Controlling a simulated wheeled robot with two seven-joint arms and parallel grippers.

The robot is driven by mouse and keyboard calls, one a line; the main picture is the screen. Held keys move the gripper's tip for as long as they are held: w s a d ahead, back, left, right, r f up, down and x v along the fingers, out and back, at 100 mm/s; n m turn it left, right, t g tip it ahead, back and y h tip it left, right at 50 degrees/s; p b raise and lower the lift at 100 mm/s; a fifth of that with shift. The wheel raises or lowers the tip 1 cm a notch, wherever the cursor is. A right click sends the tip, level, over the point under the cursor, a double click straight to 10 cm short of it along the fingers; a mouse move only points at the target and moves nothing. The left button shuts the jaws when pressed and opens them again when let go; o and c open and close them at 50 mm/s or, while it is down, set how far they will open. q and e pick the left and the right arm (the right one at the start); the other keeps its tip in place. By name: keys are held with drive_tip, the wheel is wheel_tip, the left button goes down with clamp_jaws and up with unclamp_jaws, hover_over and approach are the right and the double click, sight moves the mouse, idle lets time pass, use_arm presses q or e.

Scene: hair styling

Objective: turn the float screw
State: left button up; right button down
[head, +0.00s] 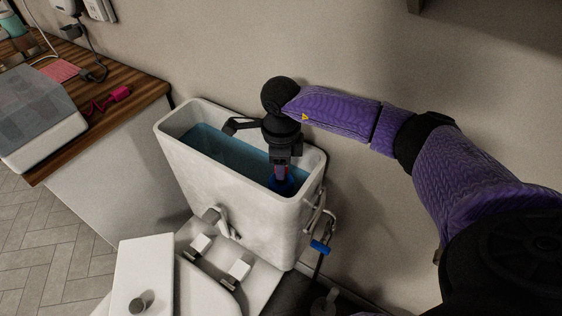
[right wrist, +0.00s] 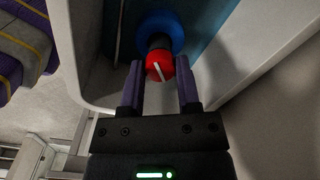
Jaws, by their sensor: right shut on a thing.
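The float screw is a round red knob with a white mark (right wrist: 160,68). It sits above a blue round float (right wrist: 162,30) inside the open white toilet tank (head: 225,176). My right gripper (head: 280,168) reaches down into the right end of the tank. In the right wrist view its two purple fingers stand on either side of the red screw, and it is shut on the screw. The blue float (head: 284,187) shows below the gripper in the head view, with the screw mostly hidden between the fingers. My left gripper is not in view.
Blue water (head: 215,145) lies inside the tank, whose walls surround the gripper closely. The tank lid (head: 143,270) lies in front at the lower left. A wooden counter (head: 110,95) with a grey-lidded box (head: 35,115) stands left. The wall is behind the tank.

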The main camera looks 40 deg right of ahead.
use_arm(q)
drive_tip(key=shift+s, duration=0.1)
use_arm(e)
drive_tip(key=shift+n, duration=0.3)
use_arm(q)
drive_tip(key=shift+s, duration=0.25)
use_arm(e)
drive_tip(key=shift+c, duration=1.6)
unclamp_jaws()
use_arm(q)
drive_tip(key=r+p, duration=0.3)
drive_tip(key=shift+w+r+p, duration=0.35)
use_arm(e)
wheel_tip(320, 180, up, 10)
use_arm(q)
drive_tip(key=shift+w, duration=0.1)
use_arm(e)
drive_tip(key=shift+a, duration=0.1)
